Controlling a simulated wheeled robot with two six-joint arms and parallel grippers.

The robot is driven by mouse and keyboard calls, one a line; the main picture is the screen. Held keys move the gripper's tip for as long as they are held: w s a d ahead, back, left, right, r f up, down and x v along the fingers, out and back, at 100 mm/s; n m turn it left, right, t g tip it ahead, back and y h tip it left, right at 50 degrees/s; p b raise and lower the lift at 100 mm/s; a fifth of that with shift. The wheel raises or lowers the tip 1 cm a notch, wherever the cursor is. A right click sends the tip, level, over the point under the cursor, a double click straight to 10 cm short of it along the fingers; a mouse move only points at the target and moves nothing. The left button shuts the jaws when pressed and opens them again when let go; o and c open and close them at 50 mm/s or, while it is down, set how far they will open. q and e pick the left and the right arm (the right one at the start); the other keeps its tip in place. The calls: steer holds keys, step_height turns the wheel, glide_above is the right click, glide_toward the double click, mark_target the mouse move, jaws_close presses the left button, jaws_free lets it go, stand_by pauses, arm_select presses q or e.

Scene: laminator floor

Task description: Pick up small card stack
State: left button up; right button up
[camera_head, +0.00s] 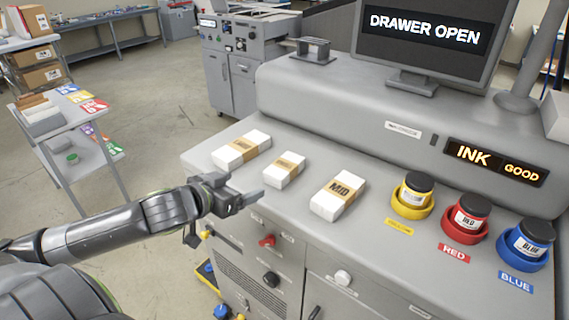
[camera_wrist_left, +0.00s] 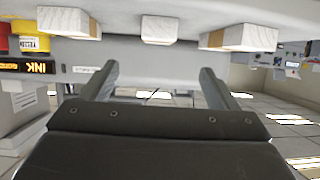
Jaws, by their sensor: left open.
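Three white card stacks with tan paper bands lie in a row on the grey machine top. The small card stack (camera_head: 284,169) is the middle one; it also shows at the top centre of the left wrist view (camera_wrist_left: 158,29). The left stack (camera_head: 240,149) is larger, and the right stack (camera_head: 338,196) reads MID. My left gripper (camera_head: 240,188) is open and empty at the machine's front edge, apart from the small stack. In the left wrist view its two fingers (camera_wrist_left: 158,82) stand wide apart with nothing between them. My right gripper is not in view.
Yellow (camera_head: 412,195), red (camera_head: 464,220) and blue (camera_head: 526,245) ink pots stand to the right on the machine top. A monitor (camera_head: 425,35) reads DRAWER OPEN. A red knob (camera_head: 267,241) sticks out of the front panel. A cart (camera_head: 65,130) stands at left.

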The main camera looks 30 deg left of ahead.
arm_select(q)
glide_toward(276, 172)
steer(key=x, duration=0.5)
steer(key=shift+w+d+f+p, duration=0.1)
steer(key=shift+w+f+p, duration=0.05)
steer(key=shift+w+p, duration=0.15)
steer(key=shift+w+f, duration=0.25)
steer(key=shift+w, duration=0.2)
steer(key=shift+w+f+p, duration=0.1)
steer(key=shift+w+p, duration=0.3)
steer(key=p+x, duration=0.1)
steer(key=x, duration=0.2)
steer(key=shift+w+f, duration=0.4)
steer(key=shift+w, duration=0.15)
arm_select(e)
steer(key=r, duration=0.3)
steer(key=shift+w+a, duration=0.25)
